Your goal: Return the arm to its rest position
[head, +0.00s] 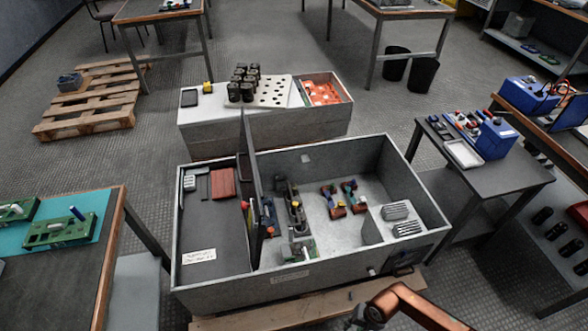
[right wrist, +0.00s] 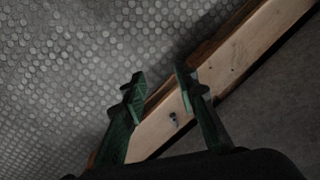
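My right arm (head: 415,308) enters the head view at the bottom, right of centre, in front of the open grey cabinet (head: 225,290). Its gripper is hard to make out there. In the right wrist view my right gripper (right wrist: 160,82) has its two green fingers apart with nothing between them. It hangs over a wooden plank (right wrist: 240,68) and the studded floor (right wrist: 70,70). My left arm and gripper are not in view.
A green-topped table (head: 98,205) is at left, a dark side table (head: 497,180) at right. Floor lies between them.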

